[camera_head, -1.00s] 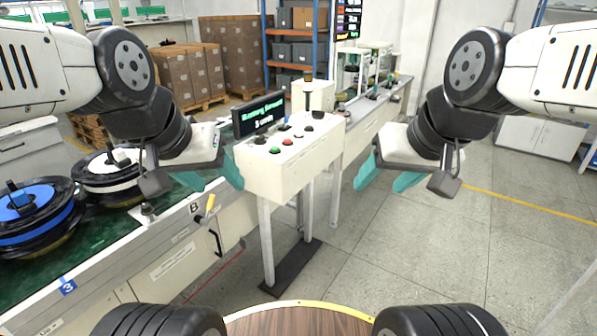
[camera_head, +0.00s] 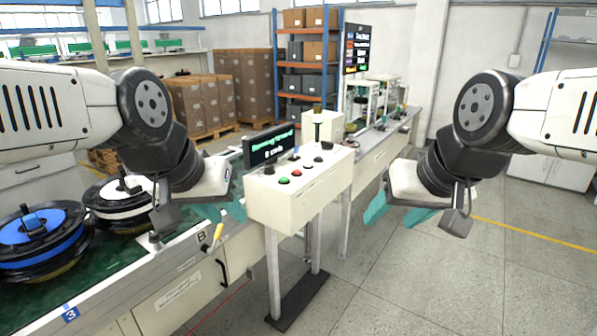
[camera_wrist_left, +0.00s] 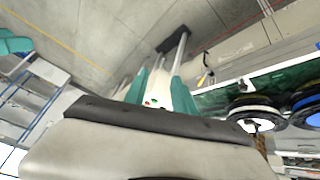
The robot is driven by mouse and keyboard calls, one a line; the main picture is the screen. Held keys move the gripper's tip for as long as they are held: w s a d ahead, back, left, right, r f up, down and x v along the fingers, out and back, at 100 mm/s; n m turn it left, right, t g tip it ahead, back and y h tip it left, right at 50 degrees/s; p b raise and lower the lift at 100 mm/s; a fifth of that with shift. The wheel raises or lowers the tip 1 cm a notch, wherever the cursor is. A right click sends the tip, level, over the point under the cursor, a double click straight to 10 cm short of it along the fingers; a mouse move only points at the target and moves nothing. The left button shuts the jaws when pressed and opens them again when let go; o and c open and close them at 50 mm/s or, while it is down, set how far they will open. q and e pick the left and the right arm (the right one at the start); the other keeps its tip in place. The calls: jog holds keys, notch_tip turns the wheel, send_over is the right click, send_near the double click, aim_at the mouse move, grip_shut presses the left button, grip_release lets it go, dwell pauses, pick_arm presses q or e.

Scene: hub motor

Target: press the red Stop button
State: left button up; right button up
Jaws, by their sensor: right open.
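The red Stop button (camera_head: 297,173) is on the sloped top of a white control box (camera_head: 300,205), beside a green button (camera_head: 284,180). Several dark knobs and buttons are behind them. My left gripper (camera_head: 224,205) is just left of the box, apart from the red button; its teal fingers are partly hidden. In the left wrist view the fingers (camera_wrist_left: 160,95) are spread, with the box top and its small buttons showing between them. My right gripper (camera_head: 398,213) is open and empty to the right of the box, over the floor.
A small display (camera_head: 270,146) stands at the back left of the box. A workbench with a blue reel (camera_head: 38,235) and a white reel (camera_head: 118,202) lies left. A conveyor line (camera_head: 382,143) runs behind. Floor at the right is clear.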

pick_arm(q)
grip_shut()
dwell(1.4)
